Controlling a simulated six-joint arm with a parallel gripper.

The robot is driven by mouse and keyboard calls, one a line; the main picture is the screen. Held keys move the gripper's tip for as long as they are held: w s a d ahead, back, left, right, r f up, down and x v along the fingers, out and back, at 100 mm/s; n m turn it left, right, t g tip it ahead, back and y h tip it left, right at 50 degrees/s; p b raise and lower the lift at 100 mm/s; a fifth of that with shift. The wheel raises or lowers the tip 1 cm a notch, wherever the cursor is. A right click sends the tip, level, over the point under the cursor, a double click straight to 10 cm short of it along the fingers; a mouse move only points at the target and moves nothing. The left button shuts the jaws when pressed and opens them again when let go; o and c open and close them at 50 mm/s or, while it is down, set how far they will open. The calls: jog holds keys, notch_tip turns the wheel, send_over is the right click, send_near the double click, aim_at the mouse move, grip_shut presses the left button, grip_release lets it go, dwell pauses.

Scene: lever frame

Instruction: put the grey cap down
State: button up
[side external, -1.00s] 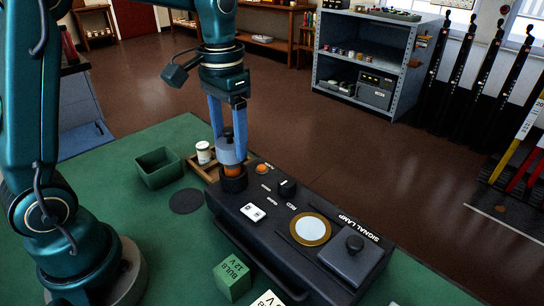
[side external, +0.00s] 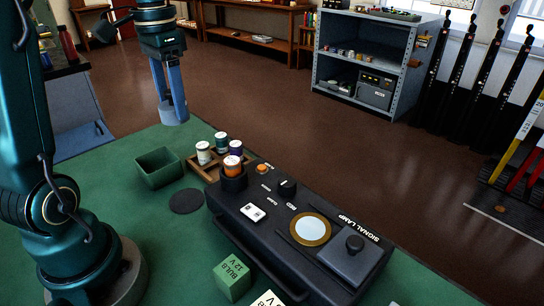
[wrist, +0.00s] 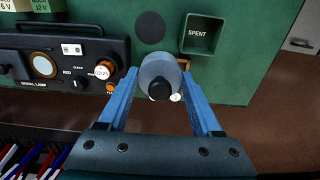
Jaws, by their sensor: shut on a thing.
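My gripper (side external: 172,103) is shut on the grey cap (side external: 174,117) and holds it up in the air, beyond the wooden rack in the side view. In the wrist view the cap (wrist: 158,68) is a pale grey round piece with a black knob (wrist: 160,90), between the two blue fingers. A dark round disc (side external: 186,201) lies flat and bare on the green table, left of the black signal lamp box (side external: 290,225). The disc also shows in the wrist view (wrist: 150,28). An orange-and-white cell (side external: 233,165) stands uncovered in the box's round holder (side external: 233,184).
A green open bin (side external: 158,168), marked SPENT in the wrist view (wrist: 202,35), stands beside the disc. A wooden rack (side external: 205,172) with several cells stands between bin and box. A green bulb box (side external: 232,277) sits in front.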

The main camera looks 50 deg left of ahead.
jog(key=shift+s+d+f, duration=0.45)
jog(key=shift+s+f, duration=0.05)
jog(key=shift+f, duration=2.4)
jog(key=shift+s+d+f, duration=0.45)
jog(key=shift+s+f, duration=0.05)
jog(key=shift+f, duration=2.35)
jog(key=shift+s+d+f, duration=0.45)
jog(key=shift+s+f, duration=0.05)
jog(key=shift+f, duration=2.4)
jog(key=shift+f, duration=0.1)
jog(key=o, duration=1.3)
jog(key=shift+o, duration=0.2)
